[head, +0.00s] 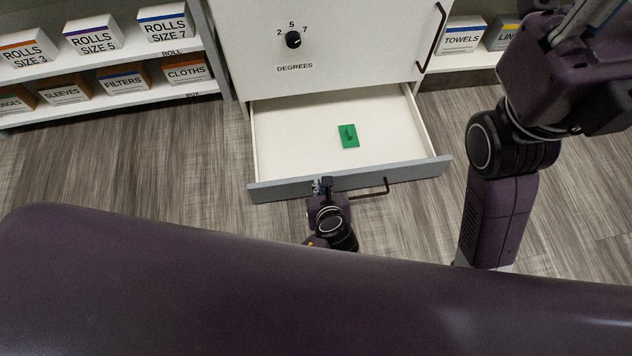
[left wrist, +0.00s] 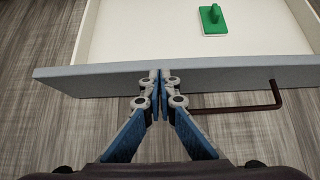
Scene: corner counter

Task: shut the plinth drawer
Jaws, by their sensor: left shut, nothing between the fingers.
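The plinth drawer (head: 283,190) stands pulled out at floor level below a white cabinet front, its inside showing from above. Its grey-blue front also shows in the left wrist view (left wrist: 85,78), with a dark bar handle (left wrist: 277,96) to the right of my gripper. A green block with a raised grip (head: 348,136) lies inside the drawer. My left gripper (head: 322,184) is shut and empty, its fingertips at the drawer front, left of the handle. In the left wrist view the fingertips (left wrist: 159,78) overlap the front panel; I cannot tell if they touch. My right gripper is not in view.
The white cabinet front (head: 345,50) above the drawer has a black dial (head: 293,40) and a long dark handle (head: 432,38). Shelves with labelled boxes (head: 95,32) stand left, more boxes (head: 461,36) right. Wooden floor (head: 150,160) is clear on both sides of the drawer.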

